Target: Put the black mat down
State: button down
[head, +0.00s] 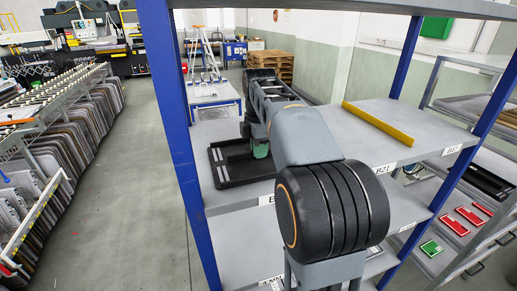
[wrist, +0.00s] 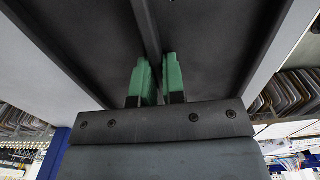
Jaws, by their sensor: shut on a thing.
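The black mat (head: 236,172) is a flat dark rectangle with pale stripes near its left side. In the head view it is over the left end of the grey shelf, lying level; I cannot tell whether it touches the shelf surface. My gripper (head: 260,148) is partly hidden by my own arm. In the wrist view the green fingers of my gripper (wrist: 154,82) are shut on a narrow raised rib of the black mat (wrist: 215,45), whose dark surface fills much of that picture.
The grey shelf (head: 345,135) has blue posts (head: 172,120) at its corners. A yellow bar (head: 378,122) stands on the shelf to the right, with clear surface around it. Red and green trays (head: 455,225) lie on a lower rack at right. The floor aisle at left is clear.

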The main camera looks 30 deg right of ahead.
jog(key=c, duration=1.7)
grip_release()
jog(key=shift+f, duration=0.15)
jog(key=o, duration=0.5)
notch_tip(320, 180, up, 12)
jog(key=shift+a, duration=0.1)
